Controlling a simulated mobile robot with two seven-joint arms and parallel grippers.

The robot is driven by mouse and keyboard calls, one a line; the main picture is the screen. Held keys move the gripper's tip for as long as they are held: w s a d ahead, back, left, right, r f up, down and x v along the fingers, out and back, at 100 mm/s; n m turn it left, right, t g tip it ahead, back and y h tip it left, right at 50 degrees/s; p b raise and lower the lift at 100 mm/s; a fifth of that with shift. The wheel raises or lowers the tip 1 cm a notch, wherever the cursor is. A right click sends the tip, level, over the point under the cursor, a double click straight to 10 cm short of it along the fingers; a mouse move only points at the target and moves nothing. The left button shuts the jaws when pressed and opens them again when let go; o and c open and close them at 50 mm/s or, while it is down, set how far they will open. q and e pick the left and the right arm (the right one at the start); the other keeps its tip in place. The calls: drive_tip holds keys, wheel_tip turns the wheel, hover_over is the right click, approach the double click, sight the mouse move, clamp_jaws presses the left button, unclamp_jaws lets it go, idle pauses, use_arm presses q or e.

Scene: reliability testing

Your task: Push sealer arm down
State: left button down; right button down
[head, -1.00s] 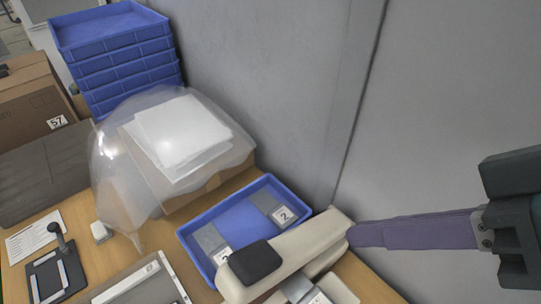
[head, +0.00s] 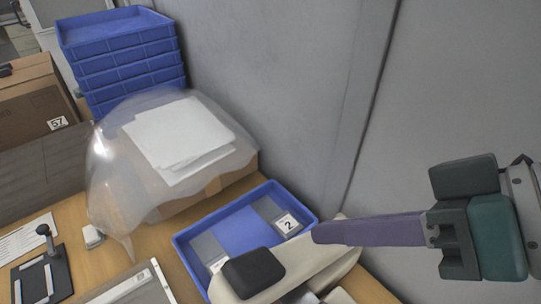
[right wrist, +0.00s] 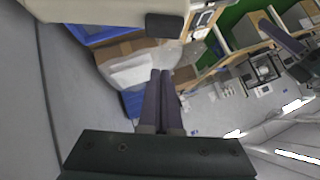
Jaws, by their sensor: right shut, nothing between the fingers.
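The sealer's cream arm (head: 307,262) with a black pad (head: 252,272) on its front end stands at the bottom middle of the head view, partly cut off by the lower edge. My right gripper (head: 318,232) comes in from the right with its long purple fingers shut and empty. Its tips overlap the rear part of the sealer arm; I cannot tell whether they touch it. In the right wrist view, the closed fingers (right wrist: 160,74) point towards the scene, with the cream sealer arm (right wrist: 95,12) and black pad (right wrist: 164,25) along the top.
A blue tray (head: 184,253) with numbered grey pieces lies directly behind the sealer. A plastic-wrapped box (head: 110,170) with white sheets (head: 175,135) stands left of it, before stacked blue trays (head: 125,60). A grey wall (head: 290,90) closes off the back and right.

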drive_tip(key=x, duration=0.3)
drive_tip(key=s+x, duration=0.1)
drive_tip(key=x, duration=0.2)
drive_tip(key=f+x, duration=0.1)
drive_tip(key=x, duration=0.1)
drive_tip(key=shift+s+a+f, duration=0.1)
drive_tip(key=shift+s+f, duration=0.05)
drive_tip(key=shift+f, duration=0.25)
drive_tip(key=shift+s+a+f, duration=0.1)
drive_tip(key=shift+a+f, duration=0.05)
drive_tip(key=shift+f, duration=0.35)
